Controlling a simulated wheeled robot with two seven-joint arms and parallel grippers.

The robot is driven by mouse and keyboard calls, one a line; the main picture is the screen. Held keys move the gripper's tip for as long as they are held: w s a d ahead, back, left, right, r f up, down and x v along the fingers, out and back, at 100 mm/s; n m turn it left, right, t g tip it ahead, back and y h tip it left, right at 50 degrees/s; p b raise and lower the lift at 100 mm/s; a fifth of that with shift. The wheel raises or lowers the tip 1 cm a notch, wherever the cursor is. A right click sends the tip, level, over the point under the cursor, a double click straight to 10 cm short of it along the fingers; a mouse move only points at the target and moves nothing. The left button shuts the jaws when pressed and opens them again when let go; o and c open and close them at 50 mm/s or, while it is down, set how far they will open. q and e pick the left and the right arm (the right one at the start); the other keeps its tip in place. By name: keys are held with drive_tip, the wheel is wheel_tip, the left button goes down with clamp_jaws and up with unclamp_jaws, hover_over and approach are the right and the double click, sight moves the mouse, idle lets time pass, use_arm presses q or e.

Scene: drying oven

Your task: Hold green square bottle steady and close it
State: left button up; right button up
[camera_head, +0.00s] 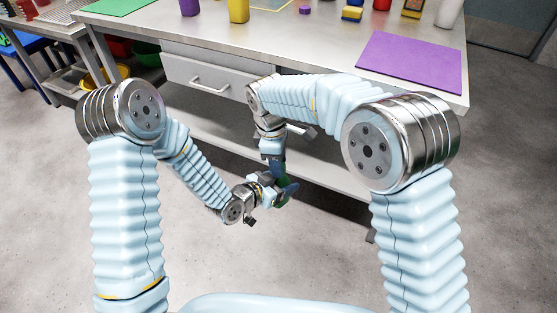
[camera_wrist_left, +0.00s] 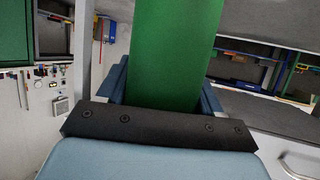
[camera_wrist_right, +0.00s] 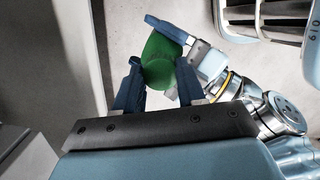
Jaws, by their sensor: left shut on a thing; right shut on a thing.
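The green square bottle (camera_head: 285,193) is held in the air in front of the bench, mostly hidden by my grippers in the head view. My left gripper (camera_head: 272,186) is shut on its body; in the left wrist view the green body (camera_wrist_left: 172,55) fills the space between the blue fingers. My right gripper (camera_head: 277,168) comes down from above. In the right wrist view its fingers (camera_wrist_right: 158,88) are shut on a round green part at the bottle's top (camera_wrist_right: 160,72), seemingly the cap. Whether the cap is seated or threaded cannot be told.
The grey bench (camera_head: 310,35) with a drawer (camera_head: 210,80) stands behind the grippers. A purple mat (camera_head: 412,62) lies at its right, and several coloured containers stand along its back. Open floor surrounds the held bottle.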

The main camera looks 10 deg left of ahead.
drive_tip(key=shift+s+f, duration=0.2)
drive_tip(key=shift+f, duration=0.35)
drive_tip(key=o, duration=0.7)
drive_tip(key=r, duration=0.3)
drive_tip(key=shift+a+r, duration=0.25)
drive_tip(key=shift+w+r, duration=0.1)
drive_tip(key=shift+r, duration=0.3)
drive_tip(key=c, duration=0.6)
drive_tip(key=shift+d+f, duration=0.1)
drive_tip(key=shift+f, duration=0.05)
